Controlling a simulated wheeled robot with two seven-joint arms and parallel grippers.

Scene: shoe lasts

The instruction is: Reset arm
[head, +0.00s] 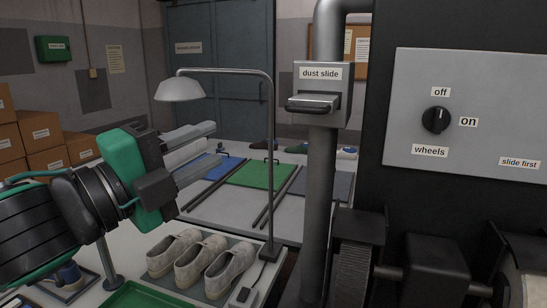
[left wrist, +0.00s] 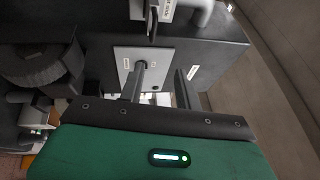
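My left gripper (head: 205,152) hangs in the air at the left of the head view, above the table with the shoes. Its two grey fingers stand apart with nothing between them. In the left wrist view its fingers (left wrist: 160,88) are also spread and empty, with the machine's control panel (left wrist: 150,57) beyond them. The control panel also shows in the head view (head: 470,90), its black knob (head: 436,120) between the words "off" and "on". The dust slide (head: 313,103) sits on the grey pipe, apart from my gripper. My right gripper is not in view.
Several pale shoes (head: 200,258) stand on a grey mat under a desk lamp (head: 181,90). A green tray (head: 145,296) lies in front. Blue, green and grey mats (head: 255,174) lie on the table behind. A vertical pipe (head: 320,190) and grinding wheel machine (head: 352,270) fill the right side.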

